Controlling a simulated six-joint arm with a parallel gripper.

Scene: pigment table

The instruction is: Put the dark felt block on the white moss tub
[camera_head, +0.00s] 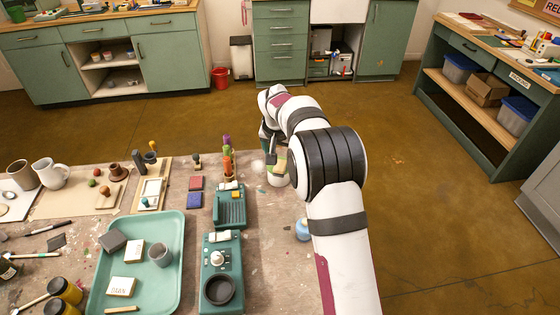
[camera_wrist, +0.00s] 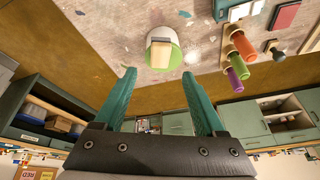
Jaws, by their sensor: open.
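A dark grey block (camera_head: 113,240), which looks like the dark felt block, lies at the upper left inside the teal tray. The white tub (camera_head: 277,180) stands near the table's far edge, just below my gripper (camera_head: 268,150), and is partly hidden by it. In the wrist view the tub (camera_wrist: 152,57) shows as a round white vessel with green inside and a pale beige piece (camera_wrist: 160,41) at it. Whether that piece is in or on the tub I cannot tell. My gripper (camera_wrist: 159,74) is open, with nothing between its teal fingers, and is apart from the tub.
The teal tray (camera_head: 178,232) also holds pale labelled blocks (camera_head: 121,286) and a grey cup (camera_head: 160,254). Teal devices (camera_head: 221,280) stand right of it. Upright coloured sticks (camera_wrist: 237,73) stand beside the tub. A blue-capped bottle (camera_head: 303,230) stands near my arm.

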